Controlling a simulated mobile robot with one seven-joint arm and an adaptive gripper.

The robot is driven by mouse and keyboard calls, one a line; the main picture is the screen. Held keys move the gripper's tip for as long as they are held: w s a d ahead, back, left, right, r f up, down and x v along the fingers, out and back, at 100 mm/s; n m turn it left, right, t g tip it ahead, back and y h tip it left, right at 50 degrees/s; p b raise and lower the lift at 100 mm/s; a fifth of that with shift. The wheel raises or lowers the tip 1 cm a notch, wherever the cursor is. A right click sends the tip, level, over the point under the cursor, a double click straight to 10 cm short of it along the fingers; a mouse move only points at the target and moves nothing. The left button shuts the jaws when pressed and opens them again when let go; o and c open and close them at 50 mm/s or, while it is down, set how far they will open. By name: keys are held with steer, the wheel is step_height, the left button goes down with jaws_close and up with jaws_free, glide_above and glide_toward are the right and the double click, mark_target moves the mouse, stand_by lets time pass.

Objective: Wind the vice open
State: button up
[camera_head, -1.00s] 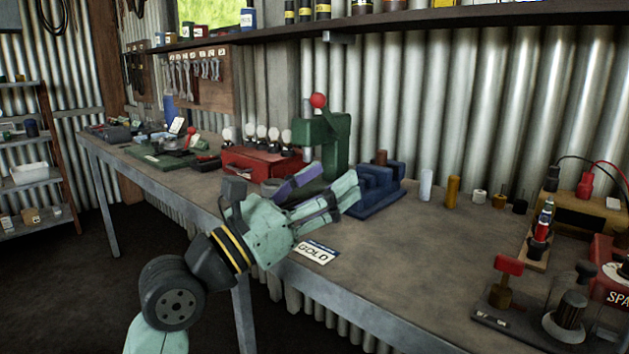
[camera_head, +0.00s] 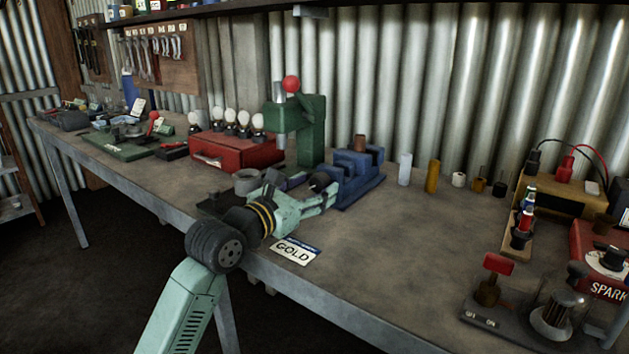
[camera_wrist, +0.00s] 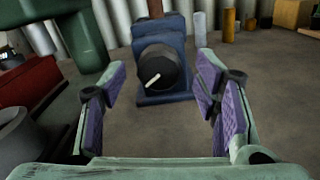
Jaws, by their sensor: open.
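The blue vice (camera_head: 352,178) stands on the bench, right of the green press. In the wrist view the vice (camera_wrist: 158,33) is straight ahead, with a round black knob (camera_wrist: 158,68) on its near face. A pale pointer line on the knob slants down to the left. My gripper (camera_head: 332,192) is low over the bench in front of the vice. In the wrist view its purple-padded fingers (camera_wrist: 160,85) are open, one on each side of the knob. They are short of the knob and nothing is between them. In the head view my gripper partly hides the knob.
A green press (camera_head: 305,130) with a red ball and a red toolbox (camera_head: 232,150) stand left of the vice. A GOLD card (camera_head: 294,252) lies at the front edge. Small cylinders (camera_head: 432,176) stand to the right. Bare bench lies right of my gripper.

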steer(key=shift+w+d, duration=0.3)
steer(key=shift+w, duration=0.15)
steer(key=c, duration=1.1)
steer(key=shift+c, duration=0.2)
